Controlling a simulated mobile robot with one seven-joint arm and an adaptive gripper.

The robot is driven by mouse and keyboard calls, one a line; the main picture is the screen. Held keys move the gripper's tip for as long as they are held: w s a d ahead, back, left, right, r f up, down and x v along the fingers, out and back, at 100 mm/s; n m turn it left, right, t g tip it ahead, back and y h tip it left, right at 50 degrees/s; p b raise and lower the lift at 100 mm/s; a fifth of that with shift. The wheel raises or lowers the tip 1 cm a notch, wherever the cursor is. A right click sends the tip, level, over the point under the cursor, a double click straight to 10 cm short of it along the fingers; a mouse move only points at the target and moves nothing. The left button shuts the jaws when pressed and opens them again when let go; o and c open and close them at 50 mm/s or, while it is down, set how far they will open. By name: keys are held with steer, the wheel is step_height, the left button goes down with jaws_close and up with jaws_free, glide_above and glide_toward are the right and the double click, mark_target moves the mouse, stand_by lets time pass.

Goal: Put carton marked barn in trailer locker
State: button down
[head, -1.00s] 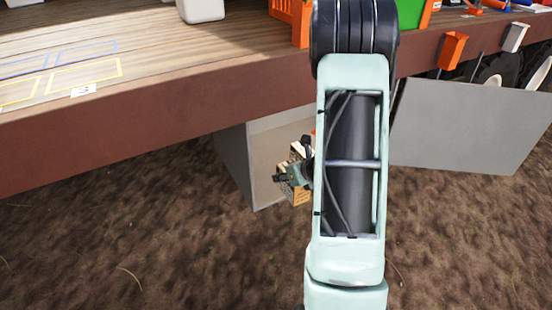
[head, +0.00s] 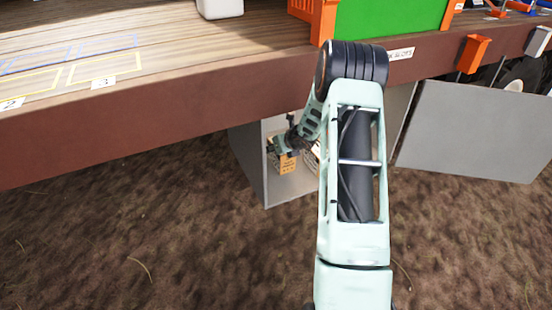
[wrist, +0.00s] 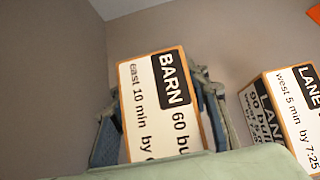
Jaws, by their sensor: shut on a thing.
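The carton marked BARN (wrist: 165,105) is a small tan box with white printed labels. My gripper (wrist: 160,125) is shut on it, with one finger along each side in the wrist view. In the head view my gripper (head: 283,143) is inside the open grey trailer locker (head: 248,160) under the deck, partly hidden by my arm. The locker's plain inner walls (wrist: 50,70) surround the carton in the wrist view. Whether the carton touches the locker floor I cannot tell.
A second carton marked LANE (wrist: 285,115) stands just right of the held one, with a small gap. The brown deck edge (head: 150,125) overhangs the locker. A grey panel (head: 475,130) hangs at right. A green and orange crate (head: 390,18) stands on the deck.

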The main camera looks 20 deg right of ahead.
steer(key=f, duration=0.1)
steer(key=f+b, duration=0.1)
steer(key=f, duration=0.1)
steer(key=f+b, duration=0.1)
steer(key=shift+w+f, duration=0.3)
steer(key=shift+f, duration=0.05)
steer(key=c, duration=1.1)
jaws_free()
steer(key=shift+s+f, duration=0.1)
steer(key=shift+r, duration=0.2)
steer(key=p+v, duration=0.2)
steer(key=v, duration=0.9)
steer(key=shift+s+r, duration=0.3)
steer(key=shift+s, duration=0.05)
